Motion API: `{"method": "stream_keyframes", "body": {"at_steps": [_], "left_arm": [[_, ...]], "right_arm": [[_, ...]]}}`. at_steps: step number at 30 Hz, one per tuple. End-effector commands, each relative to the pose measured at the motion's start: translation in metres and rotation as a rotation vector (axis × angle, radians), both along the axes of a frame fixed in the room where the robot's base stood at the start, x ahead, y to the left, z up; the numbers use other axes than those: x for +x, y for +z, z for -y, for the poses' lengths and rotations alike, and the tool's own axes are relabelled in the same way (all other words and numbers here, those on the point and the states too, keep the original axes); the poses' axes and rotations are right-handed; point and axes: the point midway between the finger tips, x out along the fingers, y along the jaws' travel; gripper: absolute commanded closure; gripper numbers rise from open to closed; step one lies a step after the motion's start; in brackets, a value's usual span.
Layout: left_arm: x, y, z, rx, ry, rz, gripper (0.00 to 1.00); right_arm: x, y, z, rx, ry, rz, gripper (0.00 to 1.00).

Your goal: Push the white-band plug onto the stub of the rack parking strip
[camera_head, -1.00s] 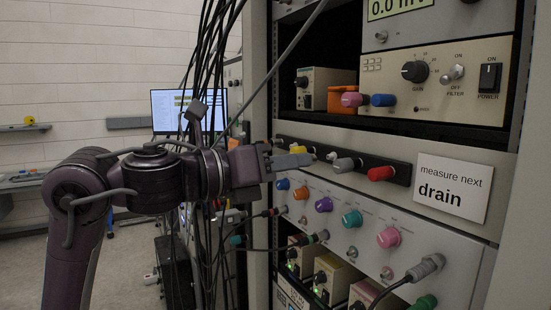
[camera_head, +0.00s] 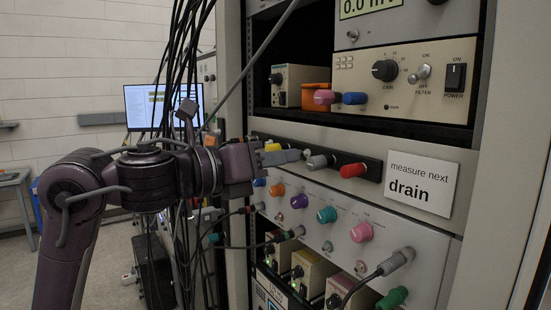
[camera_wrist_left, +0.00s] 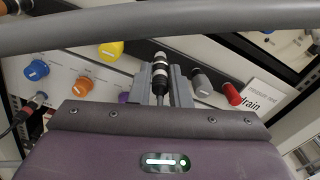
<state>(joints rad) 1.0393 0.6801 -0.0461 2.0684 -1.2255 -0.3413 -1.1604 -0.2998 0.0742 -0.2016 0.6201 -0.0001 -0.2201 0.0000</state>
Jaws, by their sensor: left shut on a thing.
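My left gripper (camera_head: 292,156) is at the black parking strip (camera_head: 373,168) on the rack, between a yellow cap (camera_head: 272,147) and a grey cap (camera_head: 317,162). In the left wrist view its two fingers (camera_wrist_left: 159,85) are shut on a dark plug with white bands (camera_wrist_left: 162,70). The plug points toward the strip, with its cable running back between the fingers. The yellow cap (camera_wrist_left: 110,50) is left of it and the grey cap (camera_wrist_left: 202,84) right. The stub is hidden; I cannot tell whether the plug touches it. My right gripper is not in view.
A red cap (camera_head: 352,170) is at the strip's right, beside a "measure next drain" sign (camera_head: 420,184). Below is a panel with coloured caps, including a teal one (camera_head: 326,214) and a pink one (camera_head: 361,232). Black cables (camera_head: 180,60) hang behind my arm. A grey cable crosses the wrist view (camera_wrist_left: 60,30).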

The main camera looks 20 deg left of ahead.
Motion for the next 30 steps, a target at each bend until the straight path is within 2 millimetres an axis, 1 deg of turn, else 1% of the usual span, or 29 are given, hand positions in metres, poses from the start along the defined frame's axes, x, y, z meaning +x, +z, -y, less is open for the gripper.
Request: {"method": "stream_keyframes", "body": {"at_steps": [6,14,26,27,30], "left_arm": [[0.005,0.001,0.004,-0.002,-0.001,0.000,1.00],[0.011,0.001,0.009,-0.002,-0.001,0.000,1.00],[0.012,0.000,0.009,-0.002,0.001,0.001,1.00],[0.012,0.000,0.009,-0.002,0.001,0.001,0.78],[0.012,0.000,0.009,-0.001,0.000,0.000,0.65]], "right_arm": [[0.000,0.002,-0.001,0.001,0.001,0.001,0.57],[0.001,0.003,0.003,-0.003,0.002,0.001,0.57],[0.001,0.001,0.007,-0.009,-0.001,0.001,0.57],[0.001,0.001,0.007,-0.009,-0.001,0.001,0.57],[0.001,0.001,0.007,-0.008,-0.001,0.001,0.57]]}}
